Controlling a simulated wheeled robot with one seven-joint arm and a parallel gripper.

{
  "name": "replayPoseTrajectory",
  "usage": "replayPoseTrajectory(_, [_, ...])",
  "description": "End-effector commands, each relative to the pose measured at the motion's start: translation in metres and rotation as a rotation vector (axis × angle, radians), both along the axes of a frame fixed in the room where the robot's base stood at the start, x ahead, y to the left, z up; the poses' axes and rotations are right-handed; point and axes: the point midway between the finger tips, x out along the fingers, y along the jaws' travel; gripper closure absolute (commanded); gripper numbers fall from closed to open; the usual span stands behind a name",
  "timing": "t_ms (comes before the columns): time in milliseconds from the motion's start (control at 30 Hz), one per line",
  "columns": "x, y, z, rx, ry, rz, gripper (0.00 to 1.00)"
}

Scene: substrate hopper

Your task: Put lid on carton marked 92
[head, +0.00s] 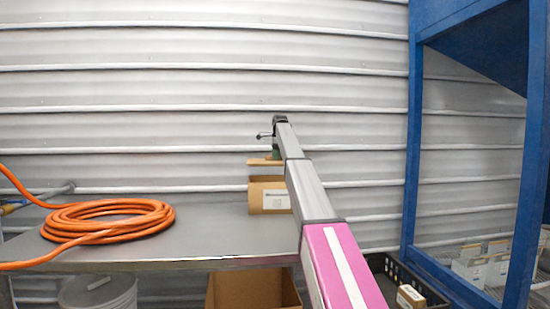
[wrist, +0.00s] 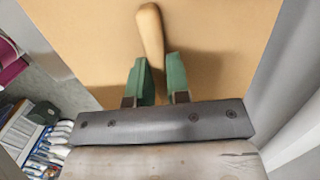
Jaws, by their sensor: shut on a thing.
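A brown cardboard carton (head: 258,196) with a white label stands on the grey table; its number is too small to read. A flat tan lid (head: 262,162) is just above the carton, with a visible gap between them. In the wrist view the lid (wrist: 90,40) fills much of the picture, and a pale wooden handle (wrist: 150,28) stands out from it. My gripper (wrist: 159,72) has its green fingers on either side of the handle, shut on it. In the head view my gripper (head: 276,153) is partly hidden by my arm. The carton's right side is also hidden by my arm.
A coiled orange hose (head: 105,220) lies on the table (head: 215,235) at left. Below are a bucket (head: 98,291), an open cardboard box (head: 250,290) and a black crate (head: 436,299) with a small box. A blue frame (head: 412,130) stands at right; a ribbed wall is behind.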

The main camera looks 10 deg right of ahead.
Motion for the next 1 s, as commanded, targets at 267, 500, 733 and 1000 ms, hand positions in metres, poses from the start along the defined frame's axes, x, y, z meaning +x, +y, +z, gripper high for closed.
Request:
replayPoseTrajectory(267, [-0.001,0.000,-0.018,0.000,0.001,-0.001,1.00])
replayPoseTrajectory(500, [-0.001,0.000,-0.038,0.000,0.000,-0.001,1.00])
replayPoseTrajectory(733, [-0.001,0.000,-0.058,0.000,0.001,-0.001,1.00])
replayPoseTrajectory(1000, [-0.001,0.000,-0.068,0.000,-0.001,-0.001,1.00])
